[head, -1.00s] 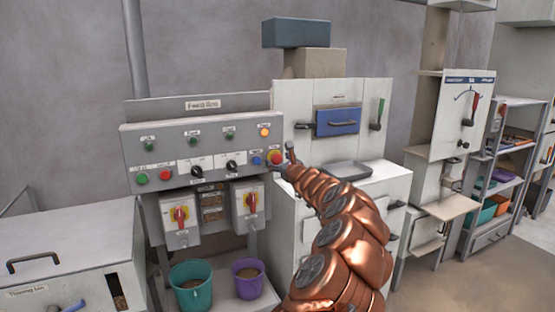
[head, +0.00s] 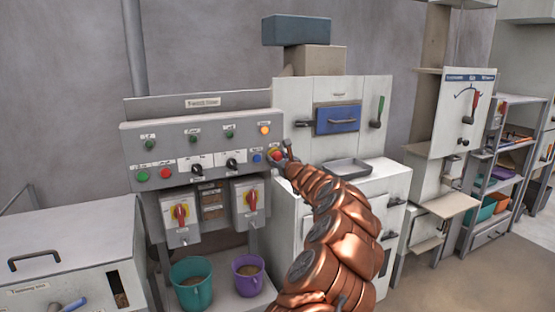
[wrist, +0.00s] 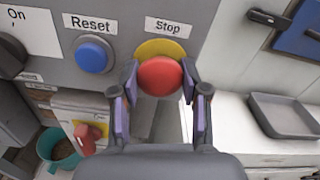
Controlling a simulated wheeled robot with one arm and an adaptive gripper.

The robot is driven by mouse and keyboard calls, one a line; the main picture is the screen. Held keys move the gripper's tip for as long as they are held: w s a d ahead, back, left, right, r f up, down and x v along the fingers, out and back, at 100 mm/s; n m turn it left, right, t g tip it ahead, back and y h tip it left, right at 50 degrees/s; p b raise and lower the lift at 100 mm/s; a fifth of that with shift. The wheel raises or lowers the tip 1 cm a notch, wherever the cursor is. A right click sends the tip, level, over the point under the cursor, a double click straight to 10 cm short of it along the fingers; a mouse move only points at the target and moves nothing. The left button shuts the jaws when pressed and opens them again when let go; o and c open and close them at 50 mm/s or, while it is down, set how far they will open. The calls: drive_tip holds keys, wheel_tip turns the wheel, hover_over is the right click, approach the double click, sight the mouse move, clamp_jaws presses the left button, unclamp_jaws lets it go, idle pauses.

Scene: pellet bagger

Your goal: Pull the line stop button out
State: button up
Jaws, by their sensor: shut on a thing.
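The red line stop button (wrist: 160,77) sits on a yellow backing plate under a "Stop" label on the grey panel in the wrist view. In the head view the stop button (head: 274,154) is at the right end of the panel's lower row, partly hidden by my gripper. My gripper (wrist: 160,82) has one finger on each side of the red button head and is shut on it. In the head view my gripper (head: 284,153) reaches the panel from the right.
A blue Reset button (wrist: 94,54) is close to the left of my gripper. A grey tray (head: 346,168) rests on the cabinet to the right. Teal and purple buckets (head: 193,282) stand below.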

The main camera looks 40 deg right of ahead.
clamp_jaws()
drive_tip(key=shift+s+a+b, duration=0.15)
drive_tip(key=shift+s+b, duration=0.25)
drive_tip(key=shift+b, duration=0.05)
drive_tip(key=shift+f, duration=0.1)
drive_tip(key=o, duration=0.8)
unclamp_jaws()
drive_tip(key=shift+s, duration=0.15)
drive_tip(key=shift+c, duration=0.2)
drive_tip(key=shift+s, duration=0.1)
